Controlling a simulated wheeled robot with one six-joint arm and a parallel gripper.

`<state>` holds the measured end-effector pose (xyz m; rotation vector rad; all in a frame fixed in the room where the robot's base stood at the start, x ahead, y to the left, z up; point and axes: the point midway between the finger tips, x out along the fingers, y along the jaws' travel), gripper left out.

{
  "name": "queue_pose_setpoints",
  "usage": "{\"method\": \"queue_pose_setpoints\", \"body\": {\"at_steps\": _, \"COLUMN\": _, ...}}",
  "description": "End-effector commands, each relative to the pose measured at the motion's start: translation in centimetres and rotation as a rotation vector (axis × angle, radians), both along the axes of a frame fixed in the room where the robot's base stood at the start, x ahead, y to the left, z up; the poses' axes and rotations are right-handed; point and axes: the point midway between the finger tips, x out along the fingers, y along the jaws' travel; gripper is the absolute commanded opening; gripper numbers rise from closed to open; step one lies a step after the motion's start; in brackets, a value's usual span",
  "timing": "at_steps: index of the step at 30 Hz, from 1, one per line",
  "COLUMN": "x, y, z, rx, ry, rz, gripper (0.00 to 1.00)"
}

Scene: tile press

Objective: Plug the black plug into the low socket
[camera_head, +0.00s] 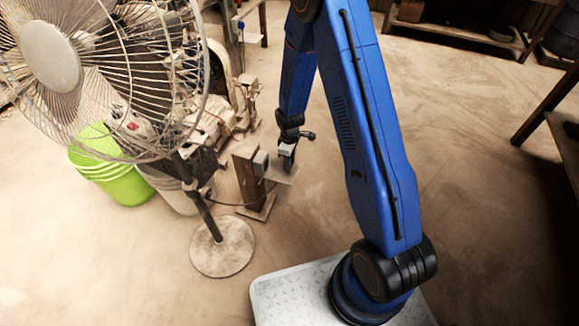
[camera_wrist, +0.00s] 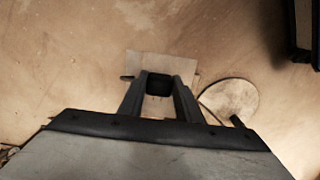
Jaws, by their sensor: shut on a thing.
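My gripper (camera_head: 287,160) points down beside a short wooden post in the head view. In the wrist view its two fingers (camera_wrist: 158,92) are closed on the black plug (camera_wrist: 158,82), a small dark block between the fingertips. In the head view the plug is too small to make out clearly. A grey box (camera_head: 260,162) on the side of the wooden post (camera_head: 246,178) looks like the low socket. My gripper is just right of it. The socket's opening is not visible, and I cannot tell whether the plug touches it.
A large fan (camera_head: 55,60) on a round base (camera_head: 222,247) stands left. A green bucket (camera_head: 115,182) is farther left.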

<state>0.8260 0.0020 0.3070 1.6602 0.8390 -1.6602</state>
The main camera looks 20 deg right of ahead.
Motion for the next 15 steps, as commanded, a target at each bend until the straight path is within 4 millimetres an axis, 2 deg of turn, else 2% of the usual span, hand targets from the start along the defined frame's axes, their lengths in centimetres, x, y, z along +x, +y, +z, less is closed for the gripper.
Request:
{"method": "queue_pose_setpoints", "body": {"at_steps": 6, "x": 0.1, "y": 0.0, "z": 3.8, "rx": 0.0, "ry": -0.004, "rz": 0.0, "gripper": 0.08}}
{"method": "queue_pose_setpoints", "body": {"at_steps": 15, "x": -0.3, "y": 0.1, "z": 7.0, "rx": -0.001, "ry": -0.001, "rz": 0.001, "gripper": 0.08}}
